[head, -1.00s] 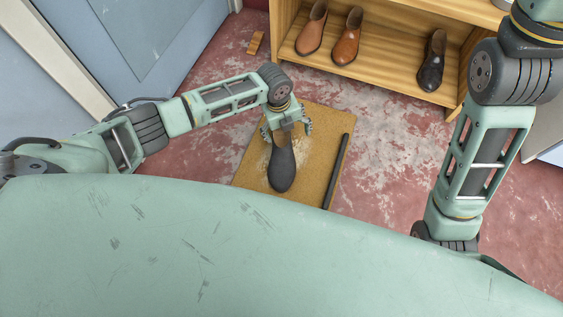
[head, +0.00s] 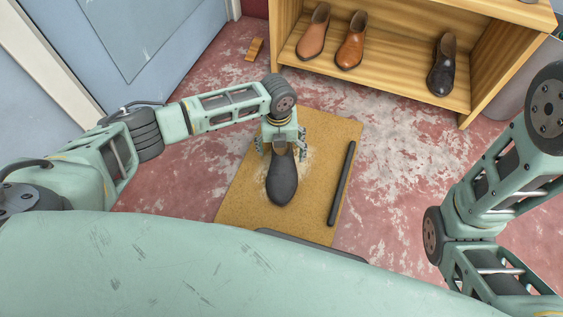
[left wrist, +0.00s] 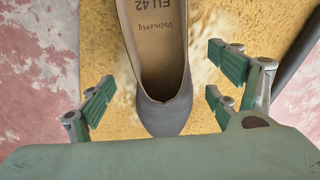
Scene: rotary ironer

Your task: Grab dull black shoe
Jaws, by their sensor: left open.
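A dull black shoe (head: 282,180) lies upright on a tan mat (head: 240,195) on the floor in the head view. In the left wrist view the shoe (left wrist: 165,112) shows its tan insole with printed lettering. My left gripper (head: 282,146) is over the far end of the shoe. Its fingers (left wrist: 158,98) are open on either side of the shoe, with a gap to each side and no contact that I can see. My right arm (head: 490,195) shows at the right of the head view, but its gripper is out of frame.
A dark bar (head: 341,183) lies along the mat's right side. A wooden shelf (head: 400,87) at the back holds two brown shoes (head: 351,46) and a shinier black shoe (head: 442,68). A small wooden block (head: 254,49) lies on the floor. Floor right of the mat is clear.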

